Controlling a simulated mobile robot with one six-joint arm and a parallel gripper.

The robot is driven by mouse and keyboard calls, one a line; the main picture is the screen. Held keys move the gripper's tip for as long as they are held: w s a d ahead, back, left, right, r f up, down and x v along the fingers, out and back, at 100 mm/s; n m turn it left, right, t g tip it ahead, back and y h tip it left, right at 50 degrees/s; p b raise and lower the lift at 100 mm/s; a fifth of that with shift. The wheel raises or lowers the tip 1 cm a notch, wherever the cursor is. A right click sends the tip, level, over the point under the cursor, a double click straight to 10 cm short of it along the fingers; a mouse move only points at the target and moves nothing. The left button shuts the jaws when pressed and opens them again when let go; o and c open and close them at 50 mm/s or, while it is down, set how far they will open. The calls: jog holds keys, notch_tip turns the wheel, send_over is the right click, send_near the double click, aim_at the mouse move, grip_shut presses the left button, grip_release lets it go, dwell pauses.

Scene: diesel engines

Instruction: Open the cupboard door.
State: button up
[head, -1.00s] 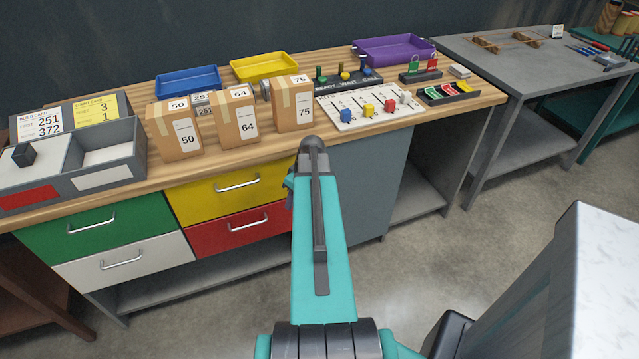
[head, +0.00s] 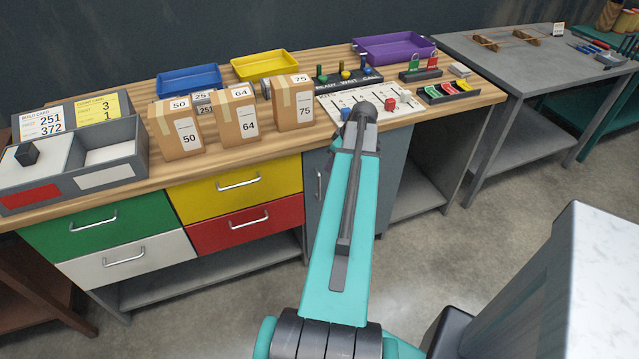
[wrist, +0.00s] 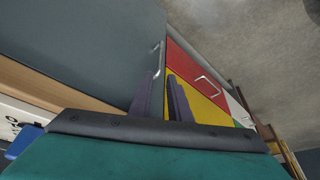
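The grey-blue cupboard door (head: 393,170) is under the right part of the wooden bench, beside the drawers. It looks closed. Its upright metal handle (head: 319,187) is near its left edge, just left of my arm. In the wrist view the door (wrist: 85,45) fills the upper left, and the handle (wrist: 156,58) shows beyond the fingertips. My gripper (wrist: 163,88) is open, with two dark fingers apart and nothing between them. The handle lies past the fingers, apparently apart from them.
The yellow drawer (head: 238,182) and red drawer (head: 243,226) have bar handles left of the door. Cartons (head: 238,118), a board with coloured knobs (head: 388,108) and trays stand on the bench. Open floor (head: 430,255) lies before the door.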

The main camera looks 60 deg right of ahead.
jog(key=shift+f, duration=0.1)
jog(key=p, duration=0.3)
send_over(319, 198)
jog(key=shift+w+d+f, duration=0.1)
jog(key=shift+d+f, duration=0.05)
jog(key=shift+f, duration=3)
jog(key=shift+d+f, duration=0.15)
jog(key=shift+f, duration=2.95)
grip_shut()
